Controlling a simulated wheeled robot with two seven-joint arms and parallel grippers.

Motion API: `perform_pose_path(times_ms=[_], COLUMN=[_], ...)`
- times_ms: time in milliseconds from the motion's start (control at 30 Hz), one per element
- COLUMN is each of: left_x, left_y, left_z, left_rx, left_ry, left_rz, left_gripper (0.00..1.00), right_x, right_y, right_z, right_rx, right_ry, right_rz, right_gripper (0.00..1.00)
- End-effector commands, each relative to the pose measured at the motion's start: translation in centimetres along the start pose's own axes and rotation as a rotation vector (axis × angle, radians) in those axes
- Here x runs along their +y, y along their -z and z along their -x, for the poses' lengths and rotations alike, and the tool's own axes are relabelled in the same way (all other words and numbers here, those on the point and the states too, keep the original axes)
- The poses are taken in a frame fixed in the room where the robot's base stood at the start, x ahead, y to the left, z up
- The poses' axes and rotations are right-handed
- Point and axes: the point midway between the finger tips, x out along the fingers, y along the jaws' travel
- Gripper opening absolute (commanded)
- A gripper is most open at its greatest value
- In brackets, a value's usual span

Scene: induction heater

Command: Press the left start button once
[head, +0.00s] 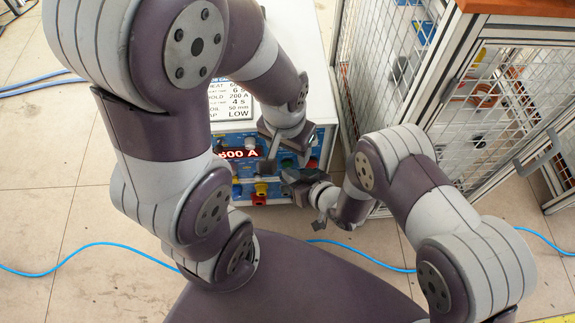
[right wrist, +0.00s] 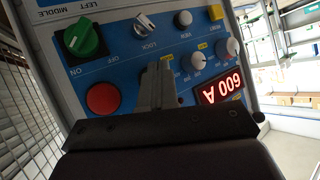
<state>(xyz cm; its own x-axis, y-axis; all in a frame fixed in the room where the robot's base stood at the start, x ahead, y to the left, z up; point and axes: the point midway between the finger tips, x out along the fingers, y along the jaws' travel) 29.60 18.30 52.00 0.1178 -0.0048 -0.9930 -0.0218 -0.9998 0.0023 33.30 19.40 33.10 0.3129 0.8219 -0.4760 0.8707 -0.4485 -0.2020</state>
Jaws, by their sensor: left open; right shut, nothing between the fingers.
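The heater's blue control panel (head: 233,142) faces the front of a white cabinet. It shows upside down and close in the right wrist view (right wrist: 125,62). That view shows a green switch (right wrist: 85,38) marked ON and OFF, a red round button (right wrist: 103,98), and a lit 600 A display (right wrist: 221,87). The words LEFT and MIDDLE are at its top edge; I cannot pick out the left start button. My right gripper (head: 291,177) is shut and empty before the panel; its fingers (right wrist: 157,84) cover part of it. My left gripper (head: 271,150) is open, close above the right one.
A wire-mesh cage (head: 475,110) stands right of the cabinet. A blue cable (head: 90,246) crosses the floor, which is open at left.

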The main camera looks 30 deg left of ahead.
Motion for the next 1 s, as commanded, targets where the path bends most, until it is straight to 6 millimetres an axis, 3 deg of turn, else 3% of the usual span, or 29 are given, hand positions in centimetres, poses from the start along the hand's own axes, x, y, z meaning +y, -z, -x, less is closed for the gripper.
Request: perform_pose_path(times_ms=[1000], left_x=[0.0], left_y=[0.1], left_z=[0.8], left_rx=[0.000], left_ry=[0.000], left_rz=[0.000], left_gripper=[0.60], right_x=[-0.7], right_y=[-0.7], right_z=[1.1], right_rx=[0.000], right_ry=[-0.001], right_rz=[0.000], right_gripper=[0.00])
